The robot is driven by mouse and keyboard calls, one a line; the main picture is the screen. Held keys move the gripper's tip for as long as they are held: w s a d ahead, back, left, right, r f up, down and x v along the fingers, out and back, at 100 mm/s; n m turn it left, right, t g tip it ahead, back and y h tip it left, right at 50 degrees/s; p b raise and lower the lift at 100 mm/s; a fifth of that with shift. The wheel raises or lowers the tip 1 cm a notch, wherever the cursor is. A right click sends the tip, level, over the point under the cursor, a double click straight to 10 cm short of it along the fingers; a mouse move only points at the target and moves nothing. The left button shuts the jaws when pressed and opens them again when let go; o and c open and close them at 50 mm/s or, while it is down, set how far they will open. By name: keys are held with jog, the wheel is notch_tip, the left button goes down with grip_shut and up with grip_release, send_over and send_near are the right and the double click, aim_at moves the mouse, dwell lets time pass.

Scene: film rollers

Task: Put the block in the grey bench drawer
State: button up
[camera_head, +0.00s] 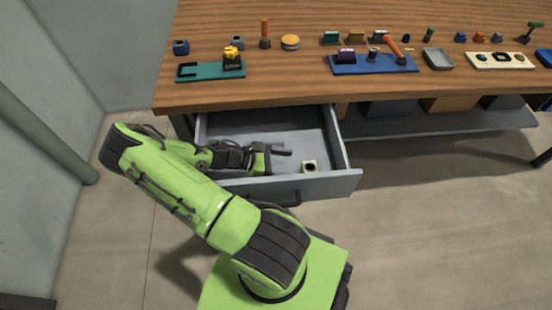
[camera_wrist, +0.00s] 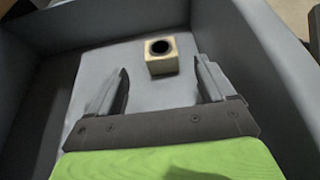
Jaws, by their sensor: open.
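The grey bench drawer (camera_head: 336,186) is pulled open under the left part of the bench. A small cream block (camera_head: 309,167) with a dark round hole in its top sits on the drawer floor, towards the front right. In the wrist view the block (camera_wrist: 163,66) rests on the floor beyond my fingertips, apart from both fingers. My gripper (camera_head: 288,162) is inside the drawer, to the left of the block. In the wrist view my gripper (camera_wrist: 162,85) has its fingers wide apart with nothing between them.
The drawer walls (camera_wrist: 22,70) rise around my gripper. The wooden bench top (camera_head: 290,92) above carries a teal tray (camera_head: 200,74), a blue tray (camera_head: 350,68), a grey tray (camera_head: 437,59) and several small parts. A grey shelf (camera_head: 440,124) with boxes is at the right below. Open floor lies right of the drawer.

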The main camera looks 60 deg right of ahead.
jog(key=p+v, duration=0.1)
jog(key=v, duration=0.4)
jog(key=shift+w, duration=0.15)
